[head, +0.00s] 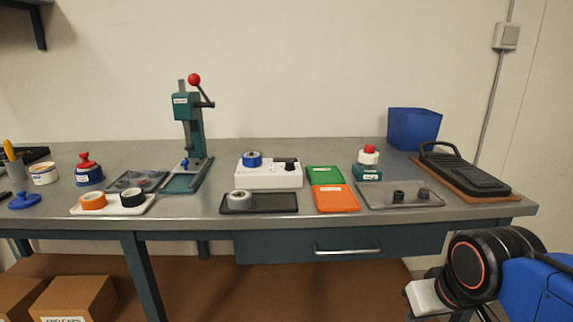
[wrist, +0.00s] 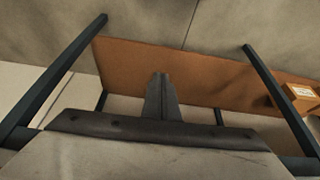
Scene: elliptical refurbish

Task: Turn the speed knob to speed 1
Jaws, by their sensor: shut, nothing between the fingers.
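A white box (head: 268,180) stands on the middle of the workbench in the head view. A black knob (head: 290,163) is on its top right, and a blue round piece (head: 252,159) is on its top left. Knob markings are too small to read, so its setting cannot be told. My gripper shows in the wrist view (wrist: 161,80) with its two fingers together and nothing between them. In the head view my arm is at the lower right, in front of the bench and well away from the box. The white box is not in the wrist view.
A dark tray (head: 259,209) with a grey roll lies in front of the box. Green (head: 323,175) and orange (head: 336,199) pads lie to its right. A teal press (head: 190,130) stands to its left. The bench drawer (head: 340,247) is shut.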

